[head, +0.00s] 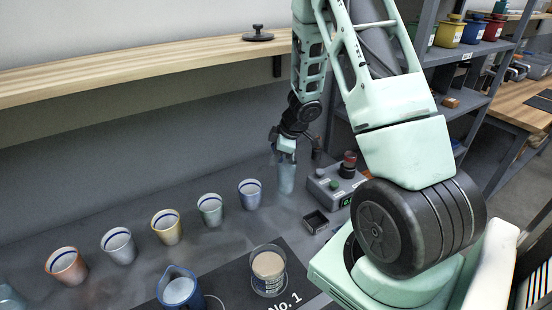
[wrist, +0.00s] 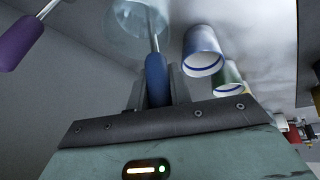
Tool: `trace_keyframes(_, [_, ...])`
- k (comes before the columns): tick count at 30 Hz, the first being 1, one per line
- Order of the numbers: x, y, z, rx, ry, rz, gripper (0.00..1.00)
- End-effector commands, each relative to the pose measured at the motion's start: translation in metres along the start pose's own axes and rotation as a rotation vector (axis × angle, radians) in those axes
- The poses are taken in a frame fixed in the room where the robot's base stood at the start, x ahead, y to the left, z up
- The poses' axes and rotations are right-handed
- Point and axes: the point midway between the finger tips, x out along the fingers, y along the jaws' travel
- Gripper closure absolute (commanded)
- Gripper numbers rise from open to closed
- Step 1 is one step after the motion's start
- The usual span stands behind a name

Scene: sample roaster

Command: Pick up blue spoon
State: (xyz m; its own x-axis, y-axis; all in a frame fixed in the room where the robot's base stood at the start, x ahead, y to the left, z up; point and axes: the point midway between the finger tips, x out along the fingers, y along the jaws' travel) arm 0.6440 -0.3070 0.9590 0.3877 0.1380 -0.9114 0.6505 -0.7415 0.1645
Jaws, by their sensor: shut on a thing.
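The blue spoon (wrist: 156,80) shows in the wrist view with its blue handle between my fingers and its thin metal shaft running away from me. My gripper (wrist: 158,92) is shut on that handle. In the head view my gripper (head: 286,150) points down just above a clear glass (head: 287,182) near the back wall. The glass also shows in the wrist view (wrist: 125,20), where the spoon's shaft overlaps it; I cannot tell whether the tip is inside it. The spoon itself is not clear in the head view.
A purple handle (wrist: 20,42) is close by at the left of the wrist view. A row of several cups, with the blue one (head: 250,195) nearest, stands left of the glass. A grey control box (head: 325,187) is to its right. A wooden shelf (head: 150,66) runs above.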

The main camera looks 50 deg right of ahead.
Motion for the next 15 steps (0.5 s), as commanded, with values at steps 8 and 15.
trace_keyframes(8, [-0.04, 0.008, -0.017, -0.004, 0.002, 0.002, 1.0])
trace_keyframes(15, [-0.083, 0.015, -0.035, -0.004, 0.001, 0.002, 1.0])
